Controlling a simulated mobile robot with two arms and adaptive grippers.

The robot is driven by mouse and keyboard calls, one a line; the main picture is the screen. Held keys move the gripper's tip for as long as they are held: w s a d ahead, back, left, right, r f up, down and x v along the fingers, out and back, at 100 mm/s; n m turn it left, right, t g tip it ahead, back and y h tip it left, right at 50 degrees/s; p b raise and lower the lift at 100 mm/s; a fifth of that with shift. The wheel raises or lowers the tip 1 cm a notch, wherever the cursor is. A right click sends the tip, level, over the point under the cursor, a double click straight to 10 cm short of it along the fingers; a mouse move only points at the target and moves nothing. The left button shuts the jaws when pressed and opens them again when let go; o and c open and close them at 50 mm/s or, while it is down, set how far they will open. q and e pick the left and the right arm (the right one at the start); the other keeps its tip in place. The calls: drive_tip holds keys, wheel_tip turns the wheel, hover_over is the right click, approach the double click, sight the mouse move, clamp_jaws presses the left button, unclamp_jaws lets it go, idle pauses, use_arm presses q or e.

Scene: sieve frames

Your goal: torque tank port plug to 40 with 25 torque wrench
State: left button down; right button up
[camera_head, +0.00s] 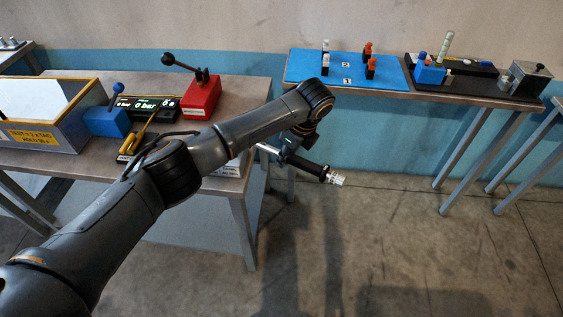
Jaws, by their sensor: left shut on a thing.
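My left arm reaches in from the lower left, and its gripper (291,146) hangs past the right edge of the left bench. It is shut on a wrench-like tool (308,166) with a black grip, a silver bar at one end and a pale, marked end at the lower right. I cannot read its size. The tool is in the air above the floor, apart from both benches. An open tank-like box (75,115) with a yellow label stands on the left bench. I cannot make out its port plug. My right gripper is not in view.
The left bench (232,92) also holds a blue block (107,122) with a lever, a display (152,106) and a red block (201,97) with a black lever. The back-right bench has a blue mat (300,69), a black tray and a metal block (525,77). The floor between is clear.

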use_arm(q)
drive_tip(key=shift+s+r+p, duration=0.15)
drive_tip(key=shift+s+p, duration=0.1)
drive_tip(key=shift+p, duration=0.6)
idle(0.5)
drive_tip(key=shift+f+b, duration=0.3)
drive_tip(key=shift+f, duration=0.65)
idle(0.7)
drive_tip(key=c, duration=1.8)
unclamp_jaws()
clamp_jaws()
drive_tip(key=shift+s, duration=0.1)
drive_tip(key=shift+s+a+m+p, duration=0.45)
drive_tip(key=shift+s+p, duration=0.2)
drive_tip(key=shift+p, duration=0.85)
